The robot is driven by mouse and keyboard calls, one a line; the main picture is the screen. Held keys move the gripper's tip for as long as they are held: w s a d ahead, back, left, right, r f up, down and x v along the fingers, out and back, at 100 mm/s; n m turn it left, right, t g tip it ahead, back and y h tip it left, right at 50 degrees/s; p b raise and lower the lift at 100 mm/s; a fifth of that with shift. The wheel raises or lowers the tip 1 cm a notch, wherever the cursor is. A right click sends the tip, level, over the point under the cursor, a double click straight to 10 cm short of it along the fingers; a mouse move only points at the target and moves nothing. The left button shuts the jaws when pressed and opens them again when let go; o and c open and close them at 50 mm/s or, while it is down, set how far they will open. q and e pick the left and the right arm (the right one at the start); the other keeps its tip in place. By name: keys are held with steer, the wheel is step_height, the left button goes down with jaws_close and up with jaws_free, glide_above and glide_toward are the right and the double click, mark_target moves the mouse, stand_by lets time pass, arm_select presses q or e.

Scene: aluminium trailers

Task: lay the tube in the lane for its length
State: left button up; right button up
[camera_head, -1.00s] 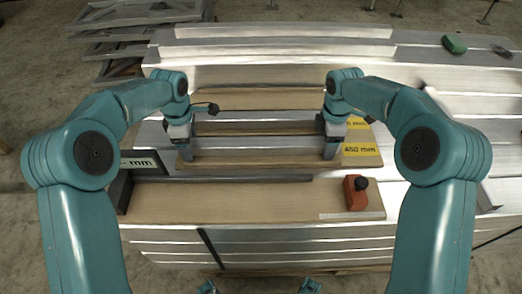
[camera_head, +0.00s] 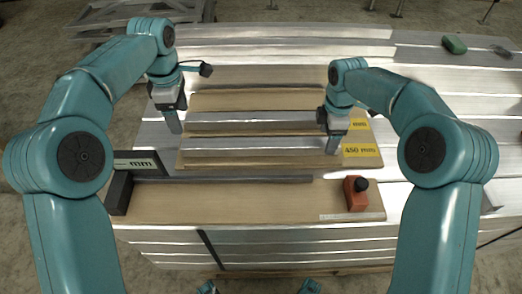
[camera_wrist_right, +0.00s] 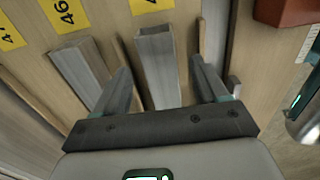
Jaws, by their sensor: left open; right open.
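A grey square aluminium tube (camera_head: 255,144) lies along the front lane of the wooden lane board (camera_head: 225,163), beside the yellow 450 mm label (camera_head: 360,150). Its open end (camera_wrist_right: 157,62) shows between the fingers in the right wrist view. My right gripper (camera_head: 333,146) is open at the tube's right end, with a finger on each side (camera_wrist_right: 165,85); I cannot tell if they touch it. My left gripper (camera_head: 174,127) is open and empty, left of the board and apart from the tube. A second tube (camera_head: 250,117) lies in the lane behind, parallel to the first.
A dark stop block (camera_head: 118,193) with a mm display (camera_head: 138,163) stands at the front left. A thin dark rail (camera_head: 240,179) runs along the front wooden board. A red-orange box (camera_head: 354,193) with a black knob sits front right. A green object (camera_head: 454,43) lies far right.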

step_height(320, 180, up, 9)
steer(key=shift+r, duration=0.15)
stand_by(0.6)
